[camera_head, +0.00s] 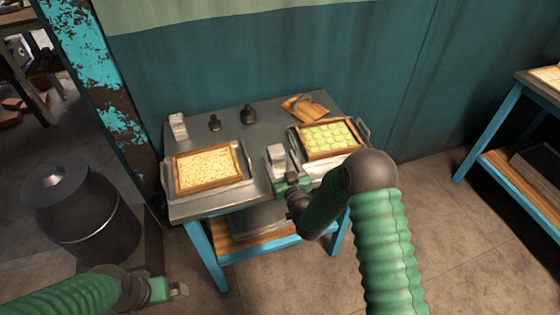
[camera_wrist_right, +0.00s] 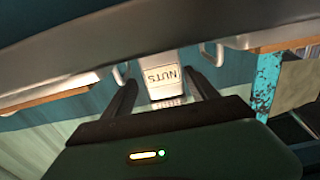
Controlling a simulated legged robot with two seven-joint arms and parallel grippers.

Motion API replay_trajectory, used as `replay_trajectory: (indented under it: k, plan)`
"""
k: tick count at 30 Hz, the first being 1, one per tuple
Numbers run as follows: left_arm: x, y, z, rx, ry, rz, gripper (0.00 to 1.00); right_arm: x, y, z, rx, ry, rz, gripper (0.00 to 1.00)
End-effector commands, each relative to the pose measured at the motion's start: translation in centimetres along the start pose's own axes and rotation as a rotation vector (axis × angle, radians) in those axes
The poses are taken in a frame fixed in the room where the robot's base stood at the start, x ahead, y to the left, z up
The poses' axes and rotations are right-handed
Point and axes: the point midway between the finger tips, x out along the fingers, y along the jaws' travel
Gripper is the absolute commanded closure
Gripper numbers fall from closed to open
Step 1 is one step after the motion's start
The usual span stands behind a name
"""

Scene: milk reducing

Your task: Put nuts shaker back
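The white nuts shaker (camera_head: 277,153) is on or just above the table's front middle, between two trays. In the right wrist view its NUTS label (camera_wrist_right: 160,77) appears upside down. My right gripper (camera_head: 281,176) is right at the shaker, on its near side. In the wrist view the two dark fingers (camera_wrist_right: 164,92) are apart on either side of the shaker, with visible gaps, so it looks open. Whether the shaker touches the table is unclear. My left gripper (camera_head: 181,289) is low at the left, away from the table; its finger gap is too small to read.
A tray of pale pieces (camera_head: 165,180) is left and a tray of green rounds (camera_head: 362,141) right. A dark barrel (camera_head: 85,210) stands left of the table (camera_head: 225,134).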

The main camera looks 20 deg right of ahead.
Motion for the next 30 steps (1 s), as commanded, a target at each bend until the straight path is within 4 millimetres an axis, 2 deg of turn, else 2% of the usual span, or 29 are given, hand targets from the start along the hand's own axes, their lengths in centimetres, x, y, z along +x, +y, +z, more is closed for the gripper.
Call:
replay_trajectory:
  k: [8,11,21,26,30]
  plan:
    - [-0.5,0.0,-0.1,-0.001,0.0,0.0,0.0,-0.1,-0.1,-0.5,0.0,0.0,-0.001,0.33]
    - [-0.3,0.0,-0.1,-0.001,0.0,0.0,0.0,-1.6,0.0,-0.2,0.0,-0.003,-0.001,0.33]
    - [-0.1,0.0,0.0,0.0,0.0,0.0,0.0,-10.0,0.0,-0.1,0.0,-0.004,-0.001,0.33]
    - [-0.1,0.0,0.0,0.0,0.0,0.0,0.0,-11.8,-0.1,-0.2,0.0,-0.005,-0.002,0.33]
    - [-0.1,0.0,0.0,0.0,0.0,0.0,0.0,-11.3,-0.5,0.2,-0.02,-0.117,-0.026,0.33]
